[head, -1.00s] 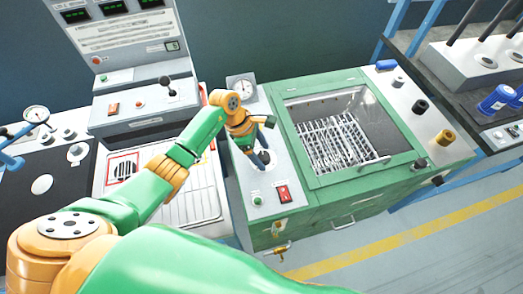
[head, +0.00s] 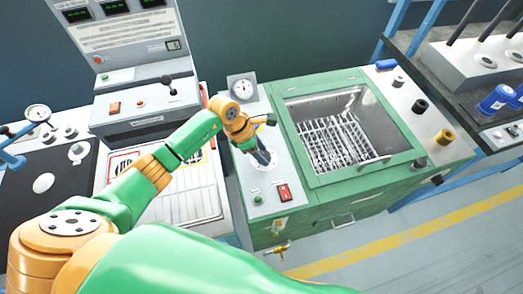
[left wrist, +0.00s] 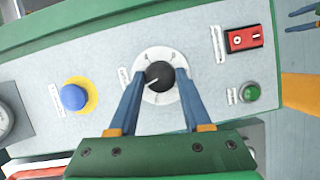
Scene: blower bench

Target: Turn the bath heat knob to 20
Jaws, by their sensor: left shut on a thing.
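The bath heat knob (left wrist: 159,77) is a black knob with a white pointer line on a round white dial (left wrist: 158,57). It sits on the grey control strip of the green bath. In the left wrist view its pointer points to the lower left; the dial numbers are too small to read. My left gripper (left wrist: 160,80) is shut on the knob, with one blue finger on each side. In the head view the left gripper (head: 264,157) is over the strip and hides most of the knob.
A red switch (left wrist: 244,38), a green button (left wrist: 251,92) and a blue button on a yellow base (left wrist: 74,97) are near the dial. A gauge (head: 243,87) stands behind my wrist.

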